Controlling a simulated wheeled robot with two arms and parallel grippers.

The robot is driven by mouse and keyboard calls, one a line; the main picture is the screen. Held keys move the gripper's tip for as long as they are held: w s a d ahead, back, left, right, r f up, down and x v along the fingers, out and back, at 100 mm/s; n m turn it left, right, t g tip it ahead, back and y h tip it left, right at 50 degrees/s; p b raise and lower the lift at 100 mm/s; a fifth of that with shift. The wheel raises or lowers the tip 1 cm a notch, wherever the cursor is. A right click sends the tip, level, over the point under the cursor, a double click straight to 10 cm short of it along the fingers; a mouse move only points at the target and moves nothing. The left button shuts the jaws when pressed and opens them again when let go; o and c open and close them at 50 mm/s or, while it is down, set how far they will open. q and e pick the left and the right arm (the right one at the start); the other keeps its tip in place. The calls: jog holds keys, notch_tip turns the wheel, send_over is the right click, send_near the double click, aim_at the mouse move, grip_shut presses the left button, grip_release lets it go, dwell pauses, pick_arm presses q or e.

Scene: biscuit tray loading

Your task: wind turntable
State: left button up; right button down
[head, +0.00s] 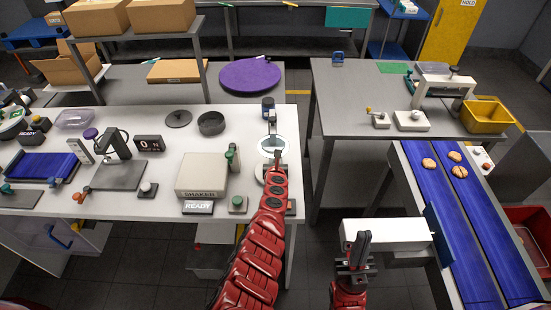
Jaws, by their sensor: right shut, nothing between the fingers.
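A flat purple round disc (246,76), which looks like the turntable, lies on the grey surface behind the white table. A small light piece shows at its far edge. My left gripper (277,155) is at the end of the red arm over the white table's right end, in front of a stand with a pale round glass-like disc (268,144). I cannot tell whether it touches the stand or whether its fingers are apart. My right gripper (361,240) is shut and empty, low at the front, beside a white box-shaped part. It is well away from the purple disc.
The white table (225,120) carries a shaker box (202,174), a black dish (211,123) and a display (149,144). At right, a blue conveyor (455,215) carries several biscuits, near a yellow bin (487,115). The grey table's (345,95) front left is clear.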

pick_arm(q)
jog(key=shift+f, duration=0.1)
grip_shut()
jog(key=shift+f+n+y+b, duration=0.1)
jog(key=shift+n+y+b, duration=0.3)
jog(key=shift+y, duration=0.1)
jog(key=shift+w+a+f+n+y+b, duration=0.1)
jog(key=shift+a+n+y+b, duration=0.2)
jog(key=shift+n+y+b, duration=0.5)
jog(key=shift+a+n+g+y, duration=0.1)
jog(key=shift+n+g+y, duration=0.2)
jog(key=shift+y, duration=0.1)
jog(key=shift+r, duration=0.2)
jog(key=o, duration=0.8)
grip_release()
jog(key=shift+r, duration=0.1)
